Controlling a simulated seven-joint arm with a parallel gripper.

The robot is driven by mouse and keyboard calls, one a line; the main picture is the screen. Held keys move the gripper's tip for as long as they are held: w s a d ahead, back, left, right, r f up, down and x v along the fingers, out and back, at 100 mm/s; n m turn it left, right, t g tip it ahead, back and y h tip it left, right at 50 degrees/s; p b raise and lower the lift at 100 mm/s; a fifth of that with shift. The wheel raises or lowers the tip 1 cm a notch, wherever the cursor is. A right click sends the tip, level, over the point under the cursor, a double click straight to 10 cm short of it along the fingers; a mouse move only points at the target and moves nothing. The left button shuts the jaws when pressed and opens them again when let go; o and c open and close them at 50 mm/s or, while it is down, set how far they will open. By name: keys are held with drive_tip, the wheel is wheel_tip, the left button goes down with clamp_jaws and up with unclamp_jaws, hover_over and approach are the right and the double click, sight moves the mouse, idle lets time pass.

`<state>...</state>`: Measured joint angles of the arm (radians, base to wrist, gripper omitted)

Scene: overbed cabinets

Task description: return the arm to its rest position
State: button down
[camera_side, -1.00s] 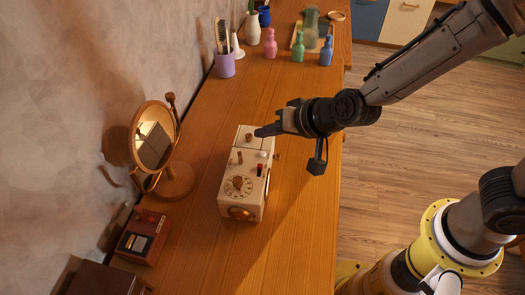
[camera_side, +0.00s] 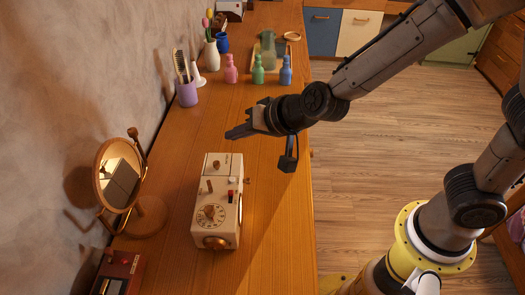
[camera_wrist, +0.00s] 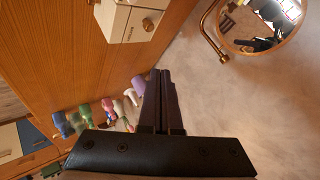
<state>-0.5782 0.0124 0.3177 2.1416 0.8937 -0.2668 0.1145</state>
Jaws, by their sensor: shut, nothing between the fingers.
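My gripper (camera_side: 240,130) is shut and empty. In the side view it hangs above the wooden table, just beyond the far end of a white box with a dial (camera_side: 216,200). It points left toward the wall and touches nothing that I can see. In the wrist view the two dark fingers of my gripper (camera_wrist: 162,75) lie side by side. The white box (camera_wrist: 132,18) shows at the top of that view, clear of the fingers.
A round mirror (camera_side: 117,175) stands left of the box, with a red-brown box (camera_side: 121,268) nearer. A purple cup with a brush (camera_side: 187,95), pink (camera_side: 230,70), green (camera_side: 258,70) and blue (camera_side: 286,71) bottles stand farther back. The table's right side (camera_side: 285,220) is clear.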

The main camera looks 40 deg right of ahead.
drive_tip(key=s+d+r+t, duration=0.2)
drive_tip(key=s+d+r, duration=0.2)
drive_tip(key=d+r, duration=0.9)
drive_tip(key=s+d+f+n+g+h, duration=0.1)
drive_tip(key=s+d+n+g, duration=0.1)
drive_tip(key=s, duration=0.4)
drive_tip(key=s+d+f+n+g+h, duration=0.1)
drive_tip(key=s+d+f+n+g, duration=0.1)
drive_tip(key=s, duration=0.5)
drive_tip(key=s+d+f+n+g, duration=0.1)
drive_tip(key=s+d+f, duration=0.1)
drive_tip(key=s+d, duration=0.2)
drive_tip(key=s, duration=0.3)
drive_tip(key=shift+f+n+g+h, duration=0.2)
drive_tip(key=shift+n+g+h, duration=0.2)
